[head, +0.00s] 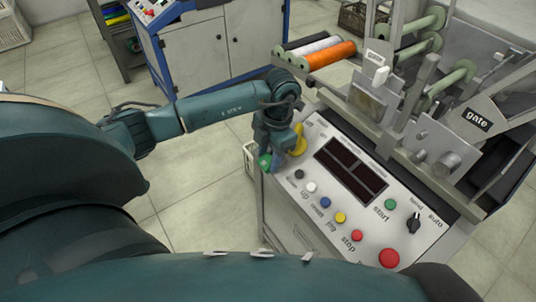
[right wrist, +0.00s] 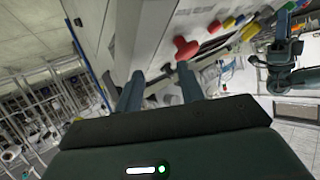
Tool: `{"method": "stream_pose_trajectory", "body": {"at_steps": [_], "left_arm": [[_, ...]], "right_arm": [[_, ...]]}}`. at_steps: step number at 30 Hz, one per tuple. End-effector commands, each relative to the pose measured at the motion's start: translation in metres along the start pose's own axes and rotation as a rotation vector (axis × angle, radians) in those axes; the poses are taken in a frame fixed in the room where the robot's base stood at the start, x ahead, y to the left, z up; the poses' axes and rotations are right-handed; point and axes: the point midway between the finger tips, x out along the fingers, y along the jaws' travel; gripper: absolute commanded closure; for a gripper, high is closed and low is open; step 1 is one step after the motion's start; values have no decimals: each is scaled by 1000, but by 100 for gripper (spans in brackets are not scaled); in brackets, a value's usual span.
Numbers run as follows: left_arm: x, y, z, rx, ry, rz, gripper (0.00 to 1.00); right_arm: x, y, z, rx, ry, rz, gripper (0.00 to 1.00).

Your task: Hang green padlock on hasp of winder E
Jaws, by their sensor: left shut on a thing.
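My left gripper (head: 270,158) is at the left end of the winder's control panel (head: 330,205) in the head view, pointing down. It is shut on a small green thing, which I take to be the green padlock (head: 264,162); the gripper hides most of it. A yellow part (head: 298,140) stands right beside the gripper at the panel's edge, maybe the hasp; I cannot tell whether the padlock touches it. My right gripper (right wrist: 160,82) shows in the right wrist view with its fingers apart and nothing between them. My left arm (right wrist: 283,72) also shows there.
The panel carries several buttons, a large red one (head: 389,258) and a dark display (head: 351,171). Spools of thread (head: 329,56) and gate plates (head: 478,119) rise behind it. A blue-grey cabinet (head: 215,50) stands at the back.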

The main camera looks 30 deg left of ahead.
Motion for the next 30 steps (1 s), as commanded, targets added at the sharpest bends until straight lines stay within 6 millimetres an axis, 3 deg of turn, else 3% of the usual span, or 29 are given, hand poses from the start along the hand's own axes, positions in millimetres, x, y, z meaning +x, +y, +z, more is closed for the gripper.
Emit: {"method": "stream_pose_trajectory", "body": {"at_steps": [1, 3, 30], "left_arm": [[3, 0, 2, 0, -1, 0, 94], [4, 0, 3, 0, -1, 0, 94], [11, 0, -4, 1, 4, 0, 94]], "right_arm": [[0, -1, 16, -2, -34, -2, 62], [0, 0, 17, -2, -34, -2, 62], [0, 0, 16, -2, -35, -2, 62]]}}
